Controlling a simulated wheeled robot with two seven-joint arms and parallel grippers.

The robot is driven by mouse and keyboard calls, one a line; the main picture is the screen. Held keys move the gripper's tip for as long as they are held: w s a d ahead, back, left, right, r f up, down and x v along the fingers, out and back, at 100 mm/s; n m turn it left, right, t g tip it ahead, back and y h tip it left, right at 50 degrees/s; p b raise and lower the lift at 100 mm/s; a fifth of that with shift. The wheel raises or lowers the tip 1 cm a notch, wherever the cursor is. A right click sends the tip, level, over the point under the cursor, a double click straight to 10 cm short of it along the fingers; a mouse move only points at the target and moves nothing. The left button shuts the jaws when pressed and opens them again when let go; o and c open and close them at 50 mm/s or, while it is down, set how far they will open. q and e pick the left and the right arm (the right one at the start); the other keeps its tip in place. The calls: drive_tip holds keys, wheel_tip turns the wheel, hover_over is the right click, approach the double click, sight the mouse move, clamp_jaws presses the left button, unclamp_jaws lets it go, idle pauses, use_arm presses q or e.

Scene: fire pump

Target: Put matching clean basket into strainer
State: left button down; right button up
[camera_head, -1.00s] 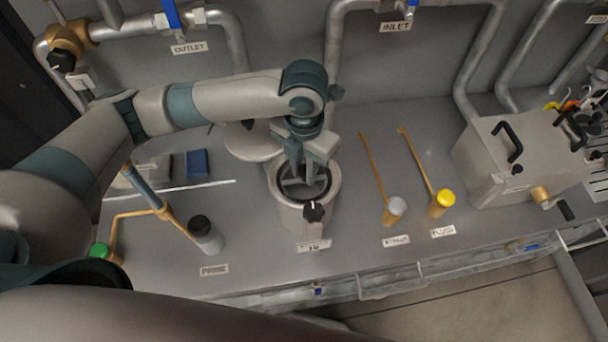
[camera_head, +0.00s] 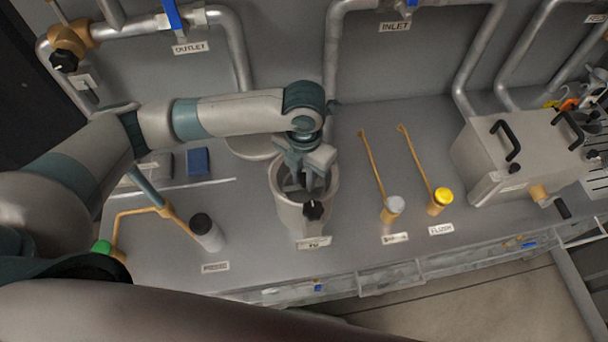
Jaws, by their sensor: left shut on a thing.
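The strainer (camera_head: 291,217) is a grey round pot with a black knob on its front, standing on the grey bench at the middle. My left gripper (camera_head: 308,182) points down into the strainer's open mouth, its fingers at or below the rim. It is shut on the basket, which is mostly hidden by the fingers and the strainer wall. I cannot tell how deep the basket sits or whether it touches the wall. My right gripper is not in view.
A round grey lid (camera_head: 252,147) lies behind the strainer, partly under my arm. A grey box (camera_head: 515,160) with black handles stands further right. A blue block (camera_head: 198,161) lies left.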

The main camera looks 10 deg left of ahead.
use_arm(q)
drive_tip(key=c, duration=1.6)
unclamp_jaws()
drive_tip(key=shift+o, duration=0.2)
drive_tip(key=shift+r, duration=0.15)
wheel_tip(320, 180, up, 12)
drive_tip(key=b, duration=0.4)
